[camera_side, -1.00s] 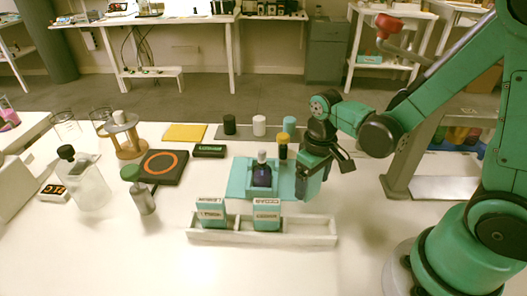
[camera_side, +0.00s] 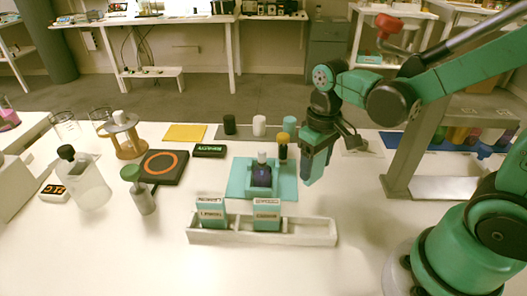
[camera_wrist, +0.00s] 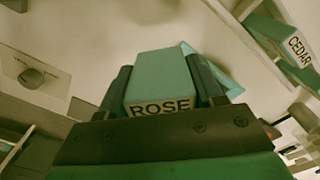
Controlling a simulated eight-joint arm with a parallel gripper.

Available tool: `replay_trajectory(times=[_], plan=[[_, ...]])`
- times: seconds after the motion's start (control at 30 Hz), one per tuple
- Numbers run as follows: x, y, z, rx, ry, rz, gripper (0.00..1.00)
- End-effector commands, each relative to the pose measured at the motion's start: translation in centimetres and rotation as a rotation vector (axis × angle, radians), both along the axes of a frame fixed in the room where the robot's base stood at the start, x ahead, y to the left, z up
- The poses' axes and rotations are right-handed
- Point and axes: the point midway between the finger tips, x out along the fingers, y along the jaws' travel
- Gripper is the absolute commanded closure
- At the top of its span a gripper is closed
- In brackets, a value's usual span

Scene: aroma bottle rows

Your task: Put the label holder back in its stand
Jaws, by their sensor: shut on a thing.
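My gripper (camera_side: 319,148) is shut on a teal label holder marked ROSE (camera_wrist: 160,80), with one dark finger on each side of it in the wrist view. In the side view the gripper and holder hang above the table, behind and above the right end of a long white stand (camera_side: 212,238). The stand has a teal LEMON holder (camera_side: 211,213) at the left and a teal CEDAR holder (camera_side: 266,215) in the middle. Its right compartment is empty. The CEDAR holder shows at the upper right of the wrist view (camera_wrist: 296,45).
A yellow-capped bottle (camera_side: 283,148) stands close behind. The table is clear in front of the stand and to its right.

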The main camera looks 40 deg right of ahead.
Motion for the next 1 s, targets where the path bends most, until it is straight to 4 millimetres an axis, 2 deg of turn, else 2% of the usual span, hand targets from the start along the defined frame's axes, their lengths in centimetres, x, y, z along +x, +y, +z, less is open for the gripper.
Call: replay_trajectory(times=[0.3,0.5,0.77,0.87,1.0], plan=[[-0.2,0.0,7.2,0.000,0.000,0.000,1.00],[-0.1,0.0,11.3,0.000,0.000,0.000,1.00],[-0.1,0.1,14.6,0.000,0.000,0.004,1.00],[-0.6,0.9,15.5,0.000,0.000,0.083,1.00],[-2.6,3.6,16.9,0.000,0.000,0.372,1.00]])
